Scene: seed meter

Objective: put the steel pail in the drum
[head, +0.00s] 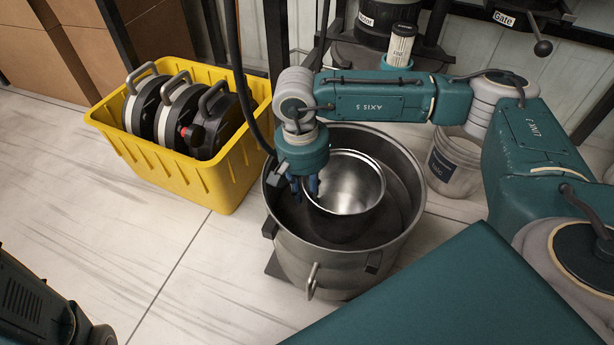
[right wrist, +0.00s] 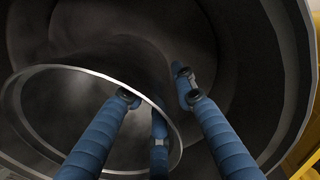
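The steel pail (head: 345,183) is shiny and open-topped. My right gripper (head: 305,188) points down at the pail's left rim. In the right wrist view, the gripper (right wrist: 162,97) has its blue fingers spread apart, one over the mouth of the pail (right wrist: 60,108) and others outside its rim, with a gap to it. The drum wall (right wrist: 285,60) surrounds them. My left gripper is out of view.
A yellow crate (head: 180,178) with several dark reels stands left of the drum. A translucent bucket (head: 452,165) stands to its right. Labelled machinery (head: 372,20) and a white filter-like cylinder (head: 401,45) are behind. The pale floor at front left is clear.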

